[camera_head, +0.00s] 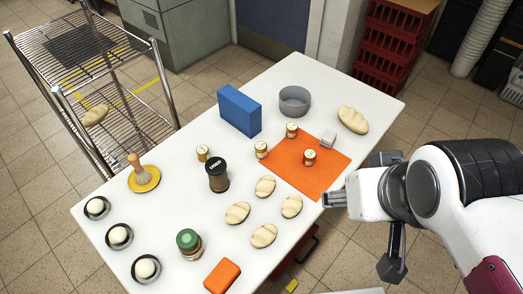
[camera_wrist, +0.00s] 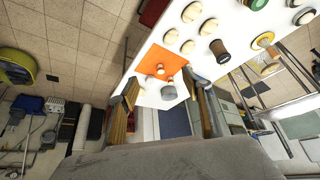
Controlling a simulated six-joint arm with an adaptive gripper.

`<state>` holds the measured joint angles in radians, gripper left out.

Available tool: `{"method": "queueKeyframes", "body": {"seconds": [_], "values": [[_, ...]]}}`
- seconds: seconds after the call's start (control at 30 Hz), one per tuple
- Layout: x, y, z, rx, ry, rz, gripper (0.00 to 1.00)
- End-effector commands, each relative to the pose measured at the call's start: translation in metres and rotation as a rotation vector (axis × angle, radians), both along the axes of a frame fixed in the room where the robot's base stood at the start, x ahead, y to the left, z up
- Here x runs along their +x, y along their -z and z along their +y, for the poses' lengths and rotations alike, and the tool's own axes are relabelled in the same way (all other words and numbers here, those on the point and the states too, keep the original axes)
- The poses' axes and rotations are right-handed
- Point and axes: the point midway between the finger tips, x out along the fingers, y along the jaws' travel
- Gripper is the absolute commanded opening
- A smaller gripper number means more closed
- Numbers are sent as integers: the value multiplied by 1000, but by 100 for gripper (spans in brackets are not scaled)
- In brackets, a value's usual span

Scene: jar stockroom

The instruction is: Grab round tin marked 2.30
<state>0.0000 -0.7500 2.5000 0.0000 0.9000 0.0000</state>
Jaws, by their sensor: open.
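Several small round tins with gold sides and pale lids stand on the white table in the head view. One tin (camera_head: 309,157) is on the orange mat (camera_head: 318,184). Another tin (camera_head: 291,130) is at the mat's back corner, a third (camera_head: 261,149) at its left corner, and one more tin (camera_head: 203,153) stands apart to the left. Their markings are too small to read, so I cannot tell which is 2.30. My gripper (camera_head: 333,199) is by the table's right edge, near the mat's front corner. In the wrist view my gripper (camera_wrist: 163,88) is open, with no tin between its fingers.
A dark-lidded jar (camera_head: 217,175), a green-lidded jar (camera_head: 190,243) and several bread rolls (camera_head: 237,213) occupy the table's middle and front. A wire rack (camera_head: 120,120) stands left.

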Motion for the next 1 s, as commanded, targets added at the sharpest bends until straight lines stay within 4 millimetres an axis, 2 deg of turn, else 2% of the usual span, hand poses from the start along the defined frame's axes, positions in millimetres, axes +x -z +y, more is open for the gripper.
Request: {"method": "queueKeyframes", "body": {"seconds": [0.3,0.47,0.67,1.0], "values": [[1,0,0,-1,0,-1,49],[11,1,-4,-14,-1,-9,49],[40,3,-14,-56,-10,-36,49],[108,15,-34,-150,-55,-103,49]]}}
